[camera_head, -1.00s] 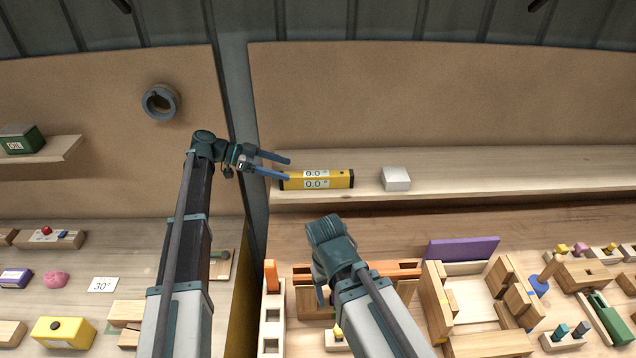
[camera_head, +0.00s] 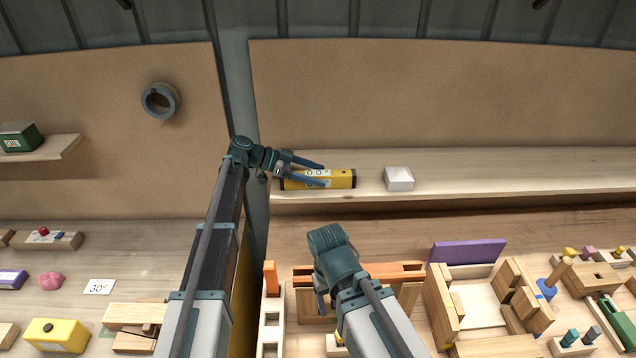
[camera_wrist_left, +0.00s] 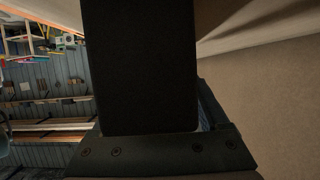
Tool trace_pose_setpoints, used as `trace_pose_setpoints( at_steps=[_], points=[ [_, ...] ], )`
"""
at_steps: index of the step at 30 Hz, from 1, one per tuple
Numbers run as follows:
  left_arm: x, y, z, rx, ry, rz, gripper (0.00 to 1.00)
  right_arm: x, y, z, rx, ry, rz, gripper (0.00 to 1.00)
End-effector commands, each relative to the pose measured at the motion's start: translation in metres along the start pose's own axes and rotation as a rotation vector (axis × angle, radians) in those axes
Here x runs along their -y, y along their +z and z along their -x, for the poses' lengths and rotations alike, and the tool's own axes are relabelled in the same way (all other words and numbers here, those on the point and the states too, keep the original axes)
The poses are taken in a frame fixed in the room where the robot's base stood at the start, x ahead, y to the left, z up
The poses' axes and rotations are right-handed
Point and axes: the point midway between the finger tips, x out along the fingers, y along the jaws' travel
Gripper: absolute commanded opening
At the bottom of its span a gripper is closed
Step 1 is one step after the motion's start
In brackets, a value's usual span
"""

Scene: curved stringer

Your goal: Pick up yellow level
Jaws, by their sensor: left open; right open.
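The yellow level (camera_head: 340,178) lies on the wooden shelf (camera_head: 470,190) in the head view, long side along the shelf. My left gripper (camera_head: 322,174) is open, its two blue fingers reaching right across the left part of the level. Whether the fingers touch it or sit around it cannot be told. In the left wrist view a large dark block fills the middle, and the level cannot be made out. My right gripper (camera_head: 322,296) is lower in the head view, in front of the workbench and partly hidden by its own wrist; it is apart from the level.
A white box (camera_head: 398,178) stands on the shelf just right of the level. A dark vertical post (camera_head: 240,100) is left of the shelf. Below are a purple board (camera_head: 468,251), an orange bar (camera_head: 400,270) and wooden frames. The shelf's right part is clear.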

Motion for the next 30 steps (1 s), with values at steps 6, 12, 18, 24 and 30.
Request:
trace_pose_setpoints(
  at_steps=[6,12,18,24,30],
  points=[
    [-0.0006,0.0005,-0.01,0.001,-0.001,0.001,0.78,0.0004,-0.0002,-0.0041,0.0,0.0,0.001,0.69],
    [-0.0006,0.0004,-0.0097,0.001,-0.001,0.001,0.58,0.0004,-0.0002,-0.004,0.0,0.0,0.001,0.69],
    [-0.0006,0.0005,-0.0096,0.001,-0.001,0.001,0.22,0.0004,-0.0002,-0.004,0.0,0.0,0.001,0.69],
    [-0.0006,0.0006,-0.0095,0.001,-0.001,0.001,0.0,0.0004,-0.0002,-0.004,0.0,0.0,0.001,0.69],
    [-0.0007,0.0003,-0.0095,0.0,-0.001,0.001,0.0,0.0004,-0.0002,-0.004,0.0,0.0,0.001,0.69]
  ],
)
